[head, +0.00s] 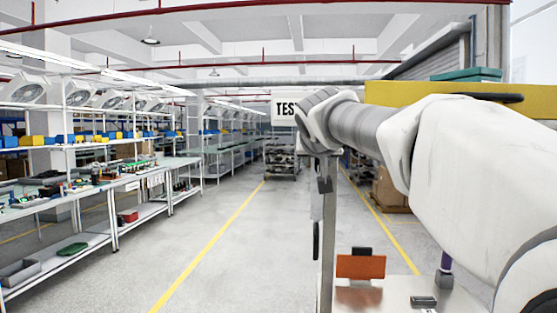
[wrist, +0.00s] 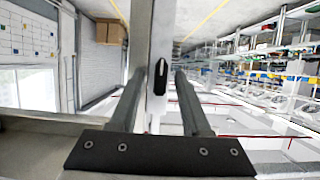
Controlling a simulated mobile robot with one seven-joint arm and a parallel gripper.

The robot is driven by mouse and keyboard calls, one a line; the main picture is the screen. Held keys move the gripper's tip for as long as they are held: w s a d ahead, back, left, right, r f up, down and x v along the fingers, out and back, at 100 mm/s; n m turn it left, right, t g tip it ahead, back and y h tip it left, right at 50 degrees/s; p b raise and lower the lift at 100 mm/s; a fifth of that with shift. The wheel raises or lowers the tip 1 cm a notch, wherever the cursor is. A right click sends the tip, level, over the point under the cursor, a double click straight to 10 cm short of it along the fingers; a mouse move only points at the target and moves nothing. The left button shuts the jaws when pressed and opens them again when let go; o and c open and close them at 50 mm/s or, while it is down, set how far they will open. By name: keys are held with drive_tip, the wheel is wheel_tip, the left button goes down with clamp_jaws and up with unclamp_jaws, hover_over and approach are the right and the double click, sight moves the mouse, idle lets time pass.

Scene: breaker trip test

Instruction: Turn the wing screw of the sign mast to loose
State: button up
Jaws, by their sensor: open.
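The sign mast (head: 328,245) is a grey upright post in the head view, with a white sign (head: 285,112) reading "TES" at the top; my arm covers the rest of the sign. In the wrist view, which is upside down, the mast (wrist: 147,50) runs down the middle. The black wing screw (wrist: 161,76) shows there with a pale line along it, lengthwise with the mast. My gripper (wrist: 158,78) is open, with one finger on each side of the wing screw. I see no finger touching it, but depth is hard to judge.
A metal table top (head: 385,297) at lower right holds an orange panel (head: 360,267) and a purple-stemmed item (head: 446,264). Shelving with bins (head: 60,140) lines the left. The grey floor (head: 210,225) between yellow lines is clear.

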clamp_jaws()
